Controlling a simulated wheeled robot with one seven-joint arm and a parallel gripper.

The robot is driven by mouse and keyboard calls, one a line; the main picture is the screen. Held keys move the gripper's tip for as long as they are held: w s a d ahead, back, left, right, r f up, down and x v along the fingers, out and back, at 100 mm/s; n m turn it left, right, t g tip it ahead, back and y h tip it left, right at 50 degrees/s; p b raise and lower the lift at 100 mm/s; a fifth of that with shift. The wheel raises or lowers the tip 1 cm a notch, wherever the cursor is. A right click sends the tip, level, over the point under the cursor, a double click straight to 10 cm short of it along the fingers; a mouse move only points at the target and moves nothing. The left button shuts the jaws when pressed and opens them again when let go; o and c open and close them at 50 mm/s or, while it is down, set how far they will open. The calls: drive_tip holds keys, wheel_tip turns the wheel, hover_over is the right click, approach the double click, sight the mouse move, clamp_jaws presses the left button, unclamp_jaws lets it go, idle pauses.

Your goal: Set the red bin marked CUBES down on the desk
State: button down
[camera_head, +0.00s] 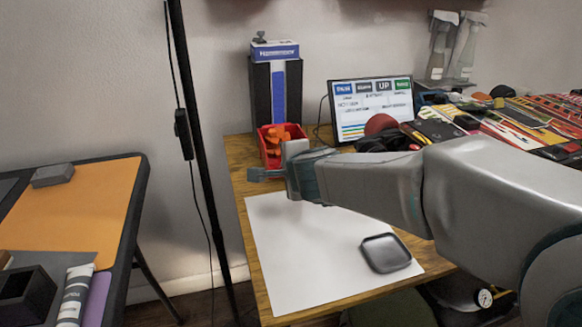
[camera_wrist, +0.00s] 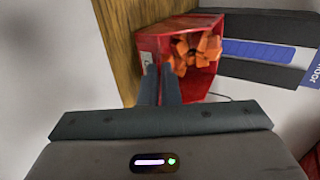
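The red bin (camera_head: 264,146) is at the back left corner of the wooden desk (camera_head: 238,155), in front of a dark tower. Orange pieces (camera_head: 285,133) lie in it. In the wrist view the red bin (camera_wrist: 205,20) shows its open top, the orange pieces and a small pale label; its wording is too small to read. My gripper (camera_wrist: 160,68) has its two fingers close together over the bin's near wall, one on each side, and looks shut on it. In the head view my gripper (camera_head: 264,174) covers the bin's lower front, so contact with the desk cannot be seen.
A black tower (camera_head: 260,90) with a blue stripe stands behind the bin. A screen (camera_head: 372,108) and cluttered parts stand to the right. A white sheet (camera_head: 290,255) with a grey tray (camera_head: 385,253) covers the desk's front. A black pole (camera_head: 205,160) rises left of the desk.

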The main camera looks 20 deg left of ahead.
drive_tip(key=shift+f+b, duration=0.45)
drive_tip(key=shift+f, duration=0.1)
drive_tip(key=c, duration=1.6)
unclamp_jaws()
drive_tip(key=shift+p+v, duration=3.8)
drive_tip(key=shift+v, duration=3.1)
drive_tip(key=shift+r, duration=0.1)
